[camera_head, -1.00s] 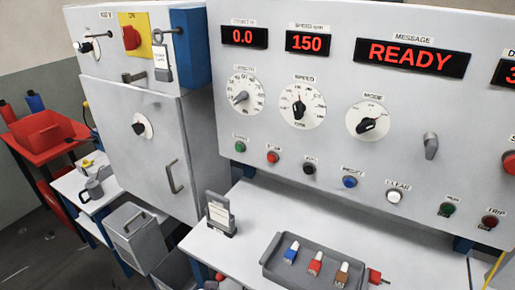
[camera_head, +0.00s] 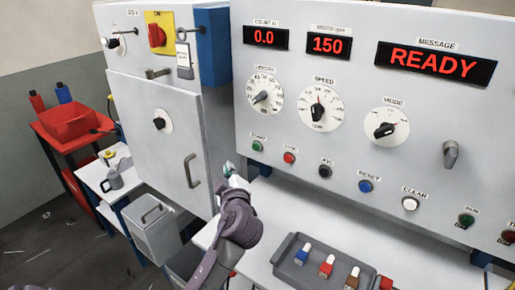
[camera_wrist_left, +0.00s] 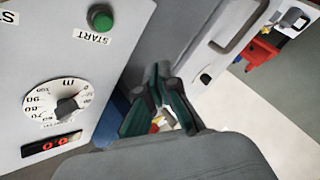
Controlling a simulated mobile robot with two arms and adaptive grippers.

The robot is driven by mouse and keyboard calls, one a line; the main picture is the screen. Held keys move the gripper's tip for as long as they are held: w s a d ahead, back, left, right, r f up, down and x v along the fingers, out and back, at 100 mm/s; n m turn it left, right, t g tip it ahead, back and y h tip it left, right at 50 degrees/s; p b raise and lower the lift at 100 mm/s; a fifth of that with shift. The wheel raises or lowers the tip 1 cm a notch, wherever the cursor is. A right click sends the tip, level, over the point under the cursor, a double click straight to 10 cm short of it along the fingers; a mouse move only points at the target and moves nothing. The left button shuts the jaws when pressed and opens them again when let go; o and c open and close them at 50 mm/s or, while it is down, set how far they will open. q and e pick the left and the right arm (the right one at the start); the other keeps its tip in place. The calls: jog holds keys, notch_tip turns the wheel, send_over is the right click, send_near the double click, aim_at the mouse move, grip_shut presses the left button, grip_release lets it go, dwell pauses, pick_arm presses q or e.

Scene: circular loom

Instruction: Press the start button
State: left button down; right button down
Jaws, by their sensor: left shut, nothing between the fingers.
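The green start button (camera_head: 258,146) sits at the lower left of the grey control panel (camera_head: 350,170), under the length dial. It also shows in the left wrist view (camera_wrist_left: 101,17), beside its START label, near the top edge. My left gripper (camera_head: 229,168) is shut and empty, to the left of the button and a little lower in the head view. In the left wrist view its closed dark green fingers (camera_wrist_left: 158,70) point up the picture, to the right of the button and apart from it. The message display (camera_head: 436,62) reads READY. My right gripper is not in view.
A red button (camera_head: 289,158), a black one (camera_head: 325,171) and a blue reset button (camera_head: 365,186) follow to the right. A grey cabinet (camera_head: 150,130) with a handle stands at the left. A grey tray (camera_head: 290,270) with small coloured items lies on the bench below.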

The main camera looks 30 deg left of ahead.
aim_at(256, 147)
pick_arm(q)
jog(key=shift+w+r, duration=0.1)
dwell(0.3)
jog(key=w+b, duration=0.2)
jog(key=w, duration=0.6)
jog(key=shift+w+d, duration=0.3)
jog(key=shift+d, duration=0.05)
dwell(1.1)
jog(key=shift+w+b, duration=0.45)
jog(key=shift+b, duration=0.1)
